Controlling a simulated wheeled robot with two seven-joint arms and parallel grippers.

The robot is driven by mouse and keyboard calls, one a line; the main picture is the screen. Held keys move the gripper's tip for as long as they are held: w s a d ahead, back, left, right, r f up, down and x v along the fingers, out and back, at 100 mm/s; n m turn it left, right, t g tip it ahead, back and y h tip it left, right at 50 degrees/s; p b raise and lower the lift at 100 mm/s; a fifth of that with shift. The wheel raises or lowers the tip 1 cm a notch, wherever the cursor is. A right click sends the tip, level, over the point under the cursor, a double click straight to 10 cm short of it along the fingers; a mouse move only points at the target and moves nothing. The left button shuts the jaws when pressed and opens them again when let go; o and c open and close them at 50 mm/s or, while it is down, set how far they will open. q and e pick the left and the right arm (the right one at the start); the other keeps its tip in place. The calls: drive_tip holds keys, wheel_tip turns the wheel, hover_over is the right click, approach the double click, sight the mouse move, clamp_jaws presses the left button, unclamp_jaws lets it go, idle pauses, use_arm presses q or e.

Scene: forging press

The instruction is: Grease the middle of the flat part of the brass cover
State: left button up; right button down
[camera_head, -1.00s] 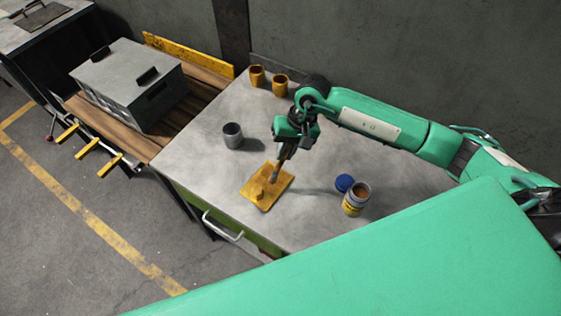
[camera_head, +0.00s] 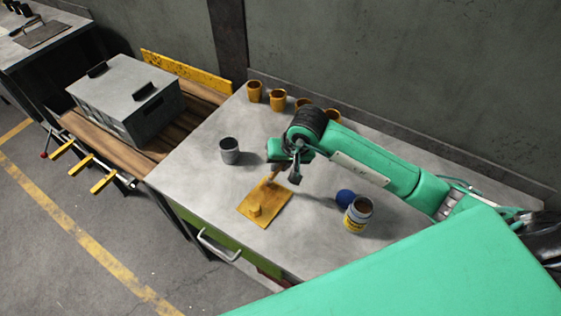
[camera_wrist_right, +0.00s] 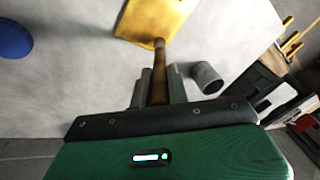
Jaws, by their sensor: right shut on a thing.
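The brass cover (camera_head: 277,205) is a flat yellow square plate with a small raised boss (camera_head: 255,211) toward its near-left side. It lies on the grey table and also shows at the top of the wrist view (camera_wrist_right: 170,15). My right gripper (camera_head: 287,172) is above the cover's far edge, shut on a brown-handled brush (camera_wrist_right: 159,68). The brush slants down toward the cover's far part. I cannot tell whether its tip touches the plate. An open jar with a yellow label (camera_head: 356,218) stands right of the cover, beside its blue lid (camera_head: 345,197). My left gripper is out of view.
A grey metal cup (camera_head: 229,151) stands left of my right gripper. Several orange-brown cups (camera_head: 254,91) line the table's back by the wall. A grey lidded box (camera_head: 125,95) sits on a wooden rack at left. The table (camera_head: 190,165) is bare left of the cover.

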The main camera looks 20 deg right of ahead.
drive_tip(key=shift+f+b, duration=0.55)
drive_tip(key=shift+b, duration=0.05)
idle(0.9)
drive_tip(key=shift+s+a+b, duration=0.25)
drive_tip(key=shift+a+b, duration=0.1)
drive_tip(key=shift+a, duration=0.05)
drive_tip(key=shift+w+d, duration=0.1)
drive_tip(key=shift+d, duration=0.05)
